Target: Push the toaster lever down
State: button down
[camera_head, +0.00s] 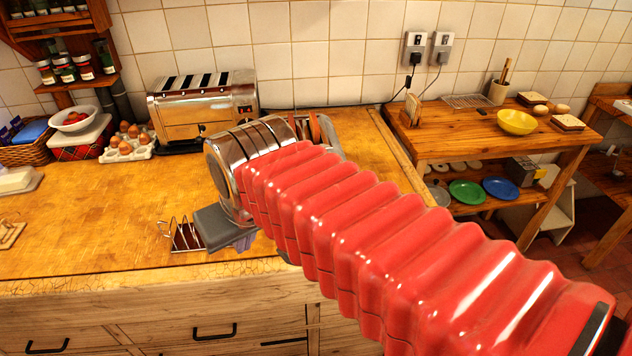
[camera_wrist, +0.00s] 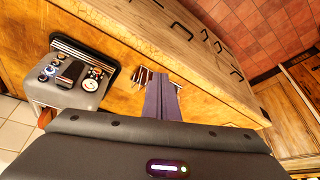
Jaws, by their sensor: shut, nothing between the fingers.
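The chrome toaster (camera_head: 203,108) stands at the back of the wooden worktop against the tiled wall, slots up, its control end facing right. In the wrist view the toaster's grey end panel (camera_wrist: 62,96) shows at left, with knobs, a round dial and a dark lever-like piece (camera_wrist: 70,74). I cannot tell the lever's height. My gripper (camera_head: 245,242) is over the front of the worktop, in front of the toaster and apart from it. Its purple fingers also show in the wrist view (camera_wrist: 163,84), shut together and empty, right of the toaster panel.
A toast rack (camera_head: 183,236) stands close beside my gripper near the worktop's front edge. An egg tray (camera_head: 127,147) is left of the toaster, with a bowl (camera_head: 75,119) beyond. A wooden side table (camera_head: 463,135) stands at right. The front-left worktop is mostly clear.

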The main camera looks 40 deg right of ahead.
jog(key=w+d+r+m+g, duration=0.1)
jog(key=w+d+r+m, duration=0.1)
jog(key=d, duration=0.9)
jog(key=w+d+r+m+g+h, duration=0.1)
jog(key=w+d+r+m, duration=0.1)
jog(key=d, duration=0.9)
jog(key=shift+w+d+m+g, duration=0.3)
jog(key=shift+w+m, duration=0.3)
jog(key=shift+w, duration=0.4)
jog(key=a+x, duration=0.1)
jog(key=x, duration=0.5)
jog(key=shift+d+f, duration=0.45)
jog(key=shift+d, duration=0.1)
jog(key=shift+w, duration=0.15)
jog(key=shift+f, duration=0.1)
